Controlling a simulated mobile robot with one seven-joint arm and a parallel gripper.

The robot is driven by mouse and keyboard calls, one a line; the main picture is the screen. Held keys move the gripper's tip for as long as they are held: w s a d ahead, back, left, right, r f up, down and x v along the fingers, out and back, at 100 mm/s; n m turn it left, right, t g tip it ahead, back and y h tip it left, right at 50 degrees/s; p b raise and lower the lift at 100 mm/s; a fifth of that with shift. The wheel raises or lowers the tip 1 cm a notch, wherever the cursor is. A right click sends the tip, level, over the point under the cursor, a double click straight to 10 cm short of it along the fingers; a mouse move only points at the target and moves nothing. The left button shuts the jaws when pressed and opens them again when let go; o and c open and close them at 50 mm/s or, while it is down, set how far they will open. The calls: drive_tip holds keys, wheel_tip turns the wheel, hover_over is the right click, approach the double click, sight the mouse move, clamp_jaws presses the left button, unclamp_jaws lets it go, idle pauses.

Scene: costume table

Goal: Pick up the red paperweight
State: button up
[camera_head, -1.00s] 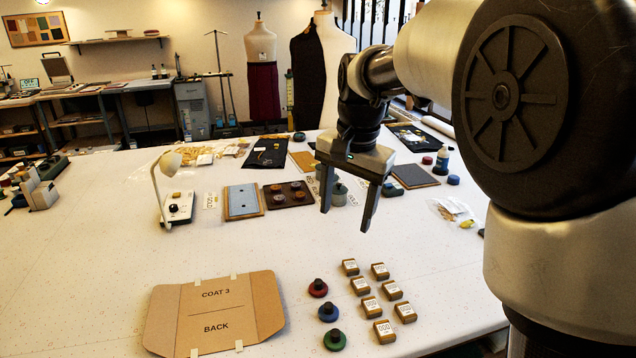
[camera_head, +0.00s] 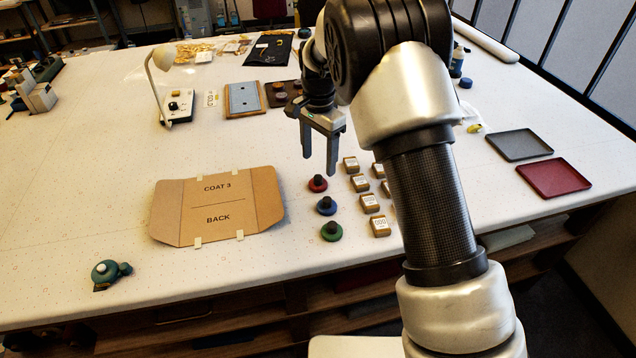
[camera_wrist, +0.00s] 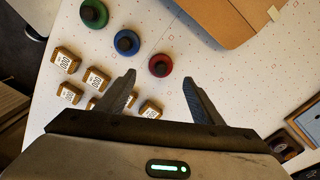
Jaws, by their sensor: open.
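The red paperweight (camera_head: 317,183) is a round red disc with a dark knob, upright on the white table to the right of the cardboard pattern. It also shows in the wrist view (camera_wrist: 161,66), just beyond my fingertips and between their lines. My gripper (camera_head: 320,158) is open and empty, its fingers pointing down above the table near the red paperweight, apart from it. The fingers also show in the wrist view (camera_wrist: 160,88). A blue paperweight (camera_head: 326,205) and a green paperweight (camera_head: 332,231) stand in a row in front of the red one.
Several labelled tan blocks (camera_head: 361,183) stand close to the right of the paperweights, partly hidden by my arm. The cardboard pattern (camera_head: 217,215) lies to the left. A grey tray (camera_head: 520,145) and a red tray (camera_head: 553,176) lie at right.

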sight(318, 176)
drive_tip(key=shift+f+p, duration=0.3)
drive_tip(key=shift+f, duration=3.05)
drive_tip(key=c, duration=1.3)
